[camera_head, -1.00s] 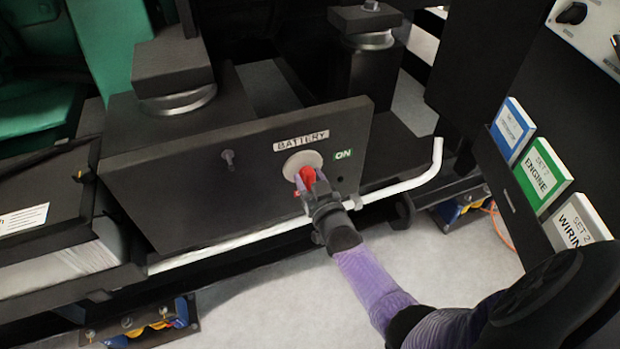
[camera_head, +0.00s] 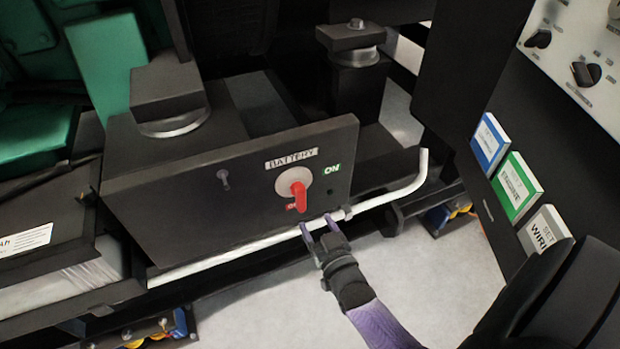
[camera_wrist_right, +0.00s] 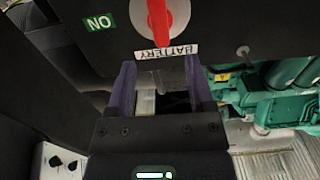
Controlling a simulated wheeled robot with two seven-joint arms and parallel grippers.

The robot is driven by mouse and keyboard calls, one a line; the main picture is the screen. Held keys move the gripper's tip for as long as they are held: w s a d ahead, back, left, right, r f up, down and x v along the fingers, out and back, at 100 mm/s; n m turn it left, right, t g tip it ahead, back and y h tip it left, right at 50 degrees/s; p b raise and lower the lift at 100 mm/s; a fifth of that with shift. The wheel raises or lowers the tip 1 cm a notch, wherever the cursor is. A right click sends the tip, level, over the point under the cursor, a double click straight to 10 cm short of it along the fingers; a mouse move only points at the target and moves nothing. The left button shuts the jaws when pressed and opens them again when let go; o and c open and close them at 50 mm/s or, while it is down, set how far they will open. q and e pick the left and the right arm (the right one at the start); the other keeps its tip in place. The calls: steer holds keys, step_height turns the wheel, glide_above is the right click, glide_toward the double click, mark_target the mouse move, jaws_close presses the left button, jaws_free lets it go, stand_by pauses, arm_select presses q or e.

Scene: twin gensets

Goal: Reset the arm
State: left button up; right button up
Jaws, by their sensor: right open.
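My right gripper (camera_head: 318,226) is open and empty in the head view, just below the battery panel (camera_head: 200,205) and close to the white rail. The red battery switch handle (camera_head: 299,196) sits on a round pale plate above the gripper, clear of its fingers. The handle points down, toward a small red label, with a green ON label (camera_head: 332,169) to its upper right. In the right wrist view, the two purple fingers (camera_wrist_right: 163,85) are apart with nothing between them, and the red handle (camera_wrist_right: 158,22) shows beyond them at the top. My left gripper is not in view.
A white rail (camera_head: 240,249) runs along the panel's lower edge and bends up at the right. Blue, green and white binders (camera_head: 515,186) stand in a dark holder at right, near a control panel (camera_head: 575,50). Pale floor lies open below.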

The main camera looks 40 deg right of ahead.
steer(key=shift+s, duration=0.25)
